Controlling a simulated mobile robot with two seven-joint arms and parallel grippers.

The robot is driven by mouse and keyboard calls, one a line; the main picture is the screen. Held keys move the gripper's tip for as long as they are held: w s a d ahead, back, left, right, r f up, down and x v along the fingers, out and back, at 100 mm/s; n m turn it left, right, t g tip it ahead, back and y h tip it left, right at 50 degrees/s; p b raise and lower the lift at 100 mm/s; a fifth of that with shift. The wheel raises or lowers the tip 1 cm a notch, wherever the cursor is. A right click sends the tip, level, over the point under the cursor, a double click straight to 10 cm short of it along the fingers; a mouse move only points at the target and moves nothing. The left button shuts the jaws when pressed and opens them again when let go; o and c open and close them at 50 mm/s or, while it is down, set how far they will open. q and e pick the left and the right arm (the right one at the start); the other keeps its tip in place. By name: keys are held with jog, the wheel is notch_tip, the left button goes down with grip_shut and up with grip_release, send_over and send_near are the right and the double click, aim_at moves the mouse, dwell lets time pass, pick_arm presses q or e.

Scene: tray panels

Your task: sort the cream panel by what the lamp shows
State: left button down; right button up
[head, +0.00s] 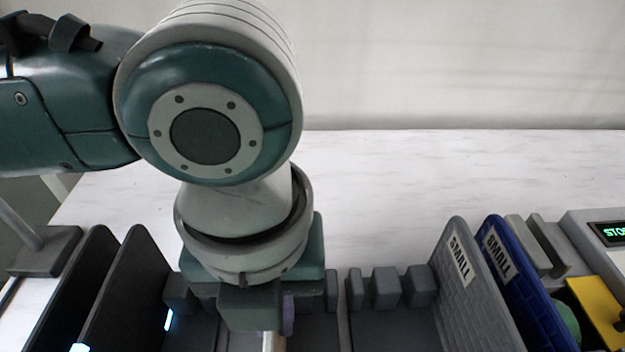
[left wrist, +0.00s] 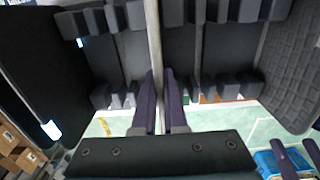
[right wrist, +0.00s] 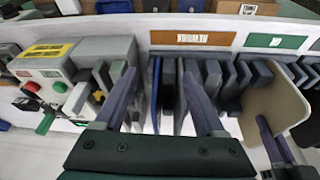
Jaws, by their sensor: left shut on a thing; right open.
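The cream panel (right wrist: 285,100) stands on edge at the right of the right wrist view; only a thin strip (head: 272,342) shows below my arm in the head view. My left gripper (left wrist: 163,75) is shut on it, above the dark slotted rack (left wrist: 222,55). In the left wrist view the panel (left wrist: 153,40) is a pale edge-on strip between the fingers. I cannot tell whether it touches the rack. My right gripper (right wrist: 160,85) is open and empty, above a blue panel. A control box (right wrist: 85,75) has red and green buttons; no lit lamp is clear.
A box display (head: 612,232) shows green letters, partly cut off. A grey panel (head: 470,290) and a blue panel (head: 510,285), both labelled SMALL, stand right of the rack. Brown (right wrist: 193,38) and green (right wrist: 277,41) signs lie behind, text inverted. Dark panels (head: 125,290) stand left.

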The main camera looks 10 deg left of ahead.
pick_arm(q)
jog(key=c, duration=0.9)
grip_release()
notch_tip(320, 180, up, 10)
jog(key=shift+f+p, duration=0.1)
jog(key=shift+p, duration=0.75)
jog(key=shift+d, duration=0.1)
